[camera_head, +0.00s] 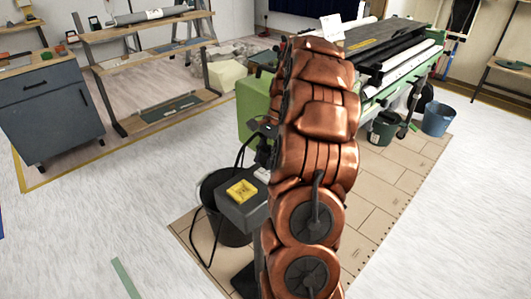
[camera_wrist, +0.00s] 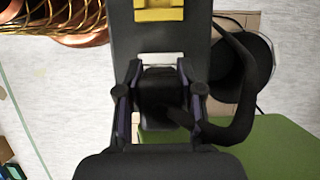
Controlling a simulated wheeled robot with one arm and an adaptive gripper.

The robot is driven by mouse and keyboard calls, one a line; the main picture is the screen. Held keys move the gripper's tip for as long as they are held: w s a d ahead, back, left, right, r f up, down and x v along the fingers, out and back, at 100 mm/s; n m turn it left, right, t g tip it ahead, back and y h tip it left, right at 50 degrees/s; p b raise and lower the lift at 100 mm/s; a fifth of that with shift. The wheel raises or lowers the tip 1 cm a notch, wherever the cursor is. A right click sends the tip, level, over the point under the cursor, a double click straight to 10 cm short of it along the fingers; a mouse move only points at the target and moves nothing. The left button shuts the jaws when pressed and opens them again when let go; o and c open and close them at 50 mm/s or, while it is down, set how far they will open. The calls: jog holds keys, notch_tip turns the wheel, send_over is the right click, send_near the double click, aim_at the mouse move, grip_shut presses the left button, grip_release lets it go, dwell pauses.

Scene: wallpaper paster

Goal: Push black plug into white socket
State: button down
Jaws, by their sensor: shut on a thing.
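In the wrist view my gripper (camera_wrist: 160,90) is shut on the black plug (camera_wrist: 160,105), one finger on each side of it. A thick black cable (camera_wrist: 240,95) runs from the plug and loops to the right. The white socket (camera_wrist: 162,58) shows as a narrow pale strip just beyond the plug, on the dark grey box. Whether plug and socket touch cannot be told. In the head view the white socket (camera_head: 262,174) is at the right end of the box, partly hidden by my copper arm. My gripper (camera_head: 266,132) shows only in part there, above the socket.
The grey box (camera_head: 240,212) carries a yellow piece (camera_head: 242,190) on top. A black bucket (camera_head: 222,205) stands behind it, with cable hanging around it. A green machine part (camera_head: 250,108) is close behind my gripper. Open pale floor lies to the left.

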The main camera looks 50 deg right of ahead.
aim_at(271, 147)
jog(key=shift+f, duration=0.5)
jog(key=shift+p, duration=0.65)
dwell(1.5)
jog(key=shift+f, duration=1.05)
dwell(0.4)
jog(key=c, duration=0.7)
grip_release()
jog(key=shift+o, duration=0.2)
jog(key=shift+v, duration=6)
